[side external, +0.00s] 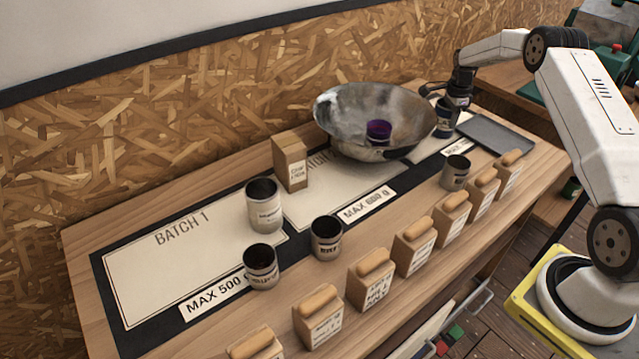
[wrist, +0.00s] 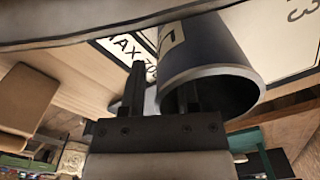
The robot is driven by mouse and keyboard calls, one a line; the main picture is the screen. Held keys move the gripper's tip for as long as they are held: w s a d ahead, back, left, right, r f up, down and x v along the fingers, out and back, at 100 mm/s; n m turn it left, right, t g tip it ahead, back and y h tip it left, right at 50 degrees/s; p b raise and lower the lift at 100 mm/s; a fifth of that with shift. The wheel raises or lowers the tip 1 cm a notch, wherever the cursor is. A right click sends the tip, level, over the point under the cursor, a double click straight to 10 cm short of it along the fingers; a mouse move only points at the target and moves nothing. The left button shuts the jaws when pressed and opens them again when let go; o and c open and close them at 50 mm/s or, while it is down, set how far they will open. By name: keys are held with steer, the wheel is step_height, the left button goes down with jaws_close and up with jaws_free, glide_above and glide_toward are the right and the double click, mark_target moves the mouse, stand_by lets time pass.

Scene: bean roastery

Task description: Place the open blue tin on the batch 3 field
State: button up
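The blue tin (side external: 446,118), dark blue with a pale label, is at the batch 3 field (side external: 425,143), behind the metal bowl's right side. In the wrist view the tin (wrist: 215,55) has its open mouth toward me, beside the printed 3 of the field (wrist: 290,35). My gripper (side external: 455,97) is at the tin's rim. In the wrist view one finger of my gripper (wrist: 161,88) is inside the mouth and one is outside the wall. A gap shows between the fingers and the wall. I cannot tell whether the tin's base touches the field.
A dark tray (side external: 495,135) lies to the right.

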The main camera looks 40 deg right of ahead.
steer(key=shift+r, duration=0.15)
step_height(320, 180, up, 12)
stand_by(0.7)
steer(key=shift+a, duration=0.1)
stand_by(0.4)
steer(key=s+a+n+t, duration=0.1)
steer(key=s+a+n, duration=0.1)
steer(key=a+n, duration=0.65)
steer(key=s+a+n, duration=0.2)
steer(key=a+n, duration=0.2)
steer(key=a, duration=1)
steer(key=s+a+f+n+t, duration=0.1)
steer(key=s+a+f+n, duration=0.1)
steer(key=s+a+n, duration=0.9)
steer(key=s+a, duration=0.3)
steer(key=s, duration=0.2)
steer(key=shift+s+f+n+t, duration=0.3)
steer(key=shift+f+n, duration=0.05)
steer(key=shift+f, duration=0.05)
